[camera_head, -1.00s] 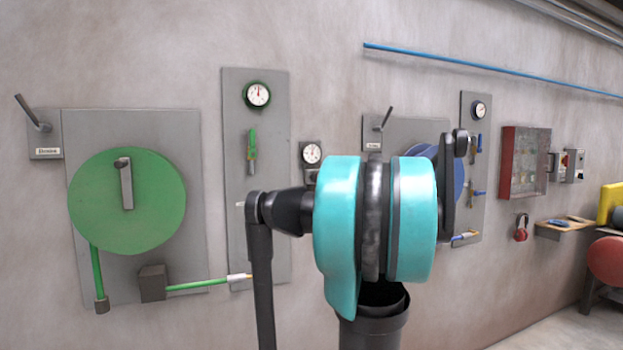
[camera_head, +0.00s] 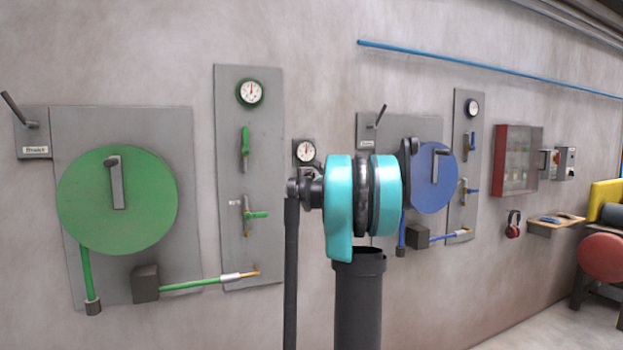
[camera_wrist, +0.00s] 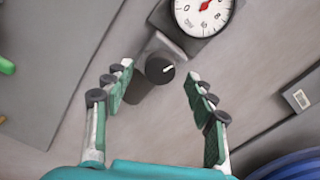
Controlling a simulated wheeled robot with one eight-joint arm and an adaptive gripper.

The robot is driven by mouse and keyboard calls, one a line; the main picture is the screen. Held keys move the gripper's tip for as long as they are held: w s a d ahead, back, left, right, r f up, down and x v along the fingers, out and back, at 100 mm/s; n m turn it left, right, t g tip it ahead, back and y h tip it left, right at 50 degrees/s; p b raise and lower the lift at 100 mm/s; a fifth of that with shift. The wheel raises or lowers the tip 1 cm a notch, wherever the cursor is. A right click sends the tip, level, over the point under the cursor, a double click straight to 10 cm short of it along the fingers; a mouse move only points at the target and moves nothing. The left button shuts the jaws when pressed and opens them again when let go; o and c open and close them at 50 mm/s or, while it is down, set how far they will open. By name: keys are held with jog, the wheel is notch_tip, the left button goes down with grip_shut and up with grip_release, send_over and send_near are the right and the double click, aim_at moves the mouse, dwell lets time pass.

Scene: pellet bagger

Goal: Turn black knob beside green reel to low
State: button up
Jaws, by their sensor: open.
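The black knob (camera_wrist: 160,69) shows in the wrist view on a small grey plate, below a white dial gauge (camera_wrist: 203,8). Its white mark points right and slightly up in that picture. My gripper (camera_wrist: 160,73) is open, with its green-padded fingers to the left and right of the knob. I see no contact. The green reel (camera_head: 117,200) is on its grey panel at the left of the head view. My own arm largely hides the knob area below the small gauge (camera_head: 304,151) there, and my gripper is hidden too.
A tall grey panel (camera_head: 232,170) with green valves stands between the reel and the small gauge. A blue reel (camera_head: 432,178) and its valve panel are to the right. Blue reel edge (camera_wrist: 292,168) shows low right in the wrist view.

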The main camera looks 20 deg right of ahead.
aim_at(309, 176)
jog(key=shift+w, duration=1.25)
jog(key=shift+c, duration=0.2)
jog(key=c, duration=1.1)
